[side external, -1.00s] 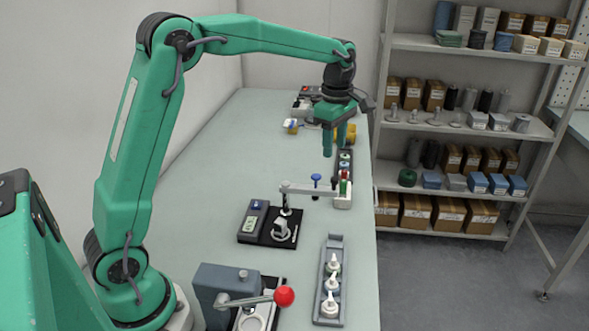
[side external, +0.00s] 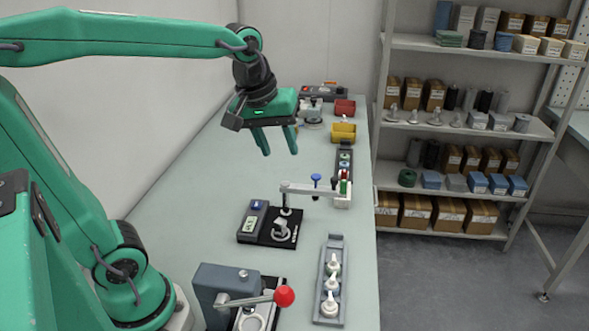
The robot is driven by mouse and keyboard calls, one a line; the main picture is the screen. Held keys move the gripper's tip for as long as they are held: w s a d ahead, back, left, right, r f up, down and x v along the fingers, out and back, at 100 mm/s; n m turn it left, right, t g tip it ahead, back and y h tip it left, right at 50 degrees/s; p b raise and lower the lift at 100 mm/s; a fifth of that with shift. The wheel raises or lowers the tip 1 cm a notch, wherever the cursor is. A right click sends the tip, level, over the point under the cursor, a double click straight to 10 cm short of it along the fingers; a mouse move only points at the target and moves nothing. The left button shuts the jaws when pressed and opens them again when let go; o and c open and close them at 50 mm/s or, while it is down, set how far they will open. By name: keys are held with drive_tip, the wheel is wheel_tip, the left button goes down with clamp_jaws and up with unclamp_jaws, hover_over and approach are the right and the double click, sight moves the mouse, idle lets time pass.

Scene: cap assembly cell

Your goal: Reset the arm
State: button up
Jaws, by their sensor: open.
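My gripper (side external: 279,153) is open and empty. It hangs in the air above the far left part of the pale green table (side external: 210,185), fingers pointing down. It touches nothing that I can see. My green arm reaches in from the left edge and is partly cut off by the picture.
A press with a red-knobbed lever (side external: 284,296) and a tray of white caps (side external: 331,285) stand at the front. Behind are a black fixture (side external: 270,225) and a rack (side external: 344,170). Yellow (side external: 342,133) and red (side external: 345,107) bins sit farther back. The left table strip is clear.

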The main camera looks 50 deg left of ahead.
drive_tip(key=s+f+m+t, duration=0.2)
drive_tip(key=s+f+m, duration=0.1)
drive_tip(key=s+m, duration=0.5)
drive_tip(key=shift+s+d+f, duration=0.35)
drive_tip(key=shift+s+d, duration=0.05)
drive_tip(key=shift+s, duration=0.55)
